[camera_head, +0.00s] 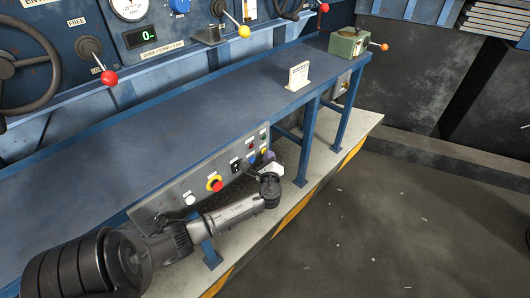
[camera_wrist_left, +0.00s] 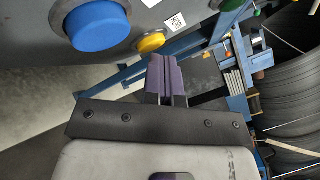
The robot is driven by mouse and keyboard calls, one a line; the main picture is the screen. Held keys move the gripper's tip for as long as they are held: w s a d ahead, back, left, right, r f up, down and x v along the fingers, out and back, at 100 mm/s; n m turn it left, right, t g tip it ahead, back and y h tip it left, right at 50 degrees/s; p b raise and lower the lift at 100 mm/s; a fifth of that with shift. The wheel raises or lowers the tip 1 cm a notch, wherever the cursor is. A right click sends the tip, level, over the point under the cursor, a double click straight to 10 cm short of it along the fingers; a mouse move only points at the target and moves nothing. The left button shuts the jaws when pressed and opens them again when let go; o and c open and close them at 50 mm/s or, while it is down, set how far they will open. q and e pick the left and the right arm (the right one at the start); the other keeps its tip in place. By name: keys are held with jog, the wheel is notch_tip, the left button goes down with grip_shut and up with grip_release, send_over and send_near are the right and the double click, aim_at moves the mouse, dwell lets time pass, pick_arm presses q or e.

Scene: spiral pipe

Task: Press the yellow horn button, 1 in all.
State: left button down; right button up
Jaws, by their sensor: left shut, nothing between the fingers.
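The yellow horn button (camera_wrist_left: 151,42) is a round cap on the grey control panel, beside a larger blue button (camera_wrist_left: 95,27). In the head view the yellow button (camera_head: 264,151) is a small spot at the panel's right end, partly hidden by my gripper. My left gripper (camera_wrist_left: 165,62) is shut and empty, its purple fingers pressed together. Its tips appear just below and to the right of the yellow button in the wrist view; I cannot tell whether they touch it. In the head view the left gripper (camera_head: 268,157) is at the panel's right end. My right gripper is not in view.
The panel, under the blue bench (camera_head: 160,125), also carries a red emergency stop (camera_head: 214,183) and a white button (camera_head: 190,200). A blue bench leg (camera_head: 307,140) stands just right of the gripper. A white sign (camera_head: 298,76) and green box (camera_head: 347,43) stand on the bench.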

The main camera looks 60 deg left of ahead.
pick_arm(q)
jog(key=shift+d, duration=0.15)
jog(key=shift+w+d, duration=0.2)
jog(key=shift+d, duration=0.4)
dwell(0.3)
jog(key=d, duration=0.1)
jog(key=w+d, duration=0.1)
jog(key=d, duration=0.1)
jog(key=d+p, duration=0.1)
jog(key=shift+w+d, duration=0.3)
jog(key=shift+d, duration=0.05)
dwell(0.9)
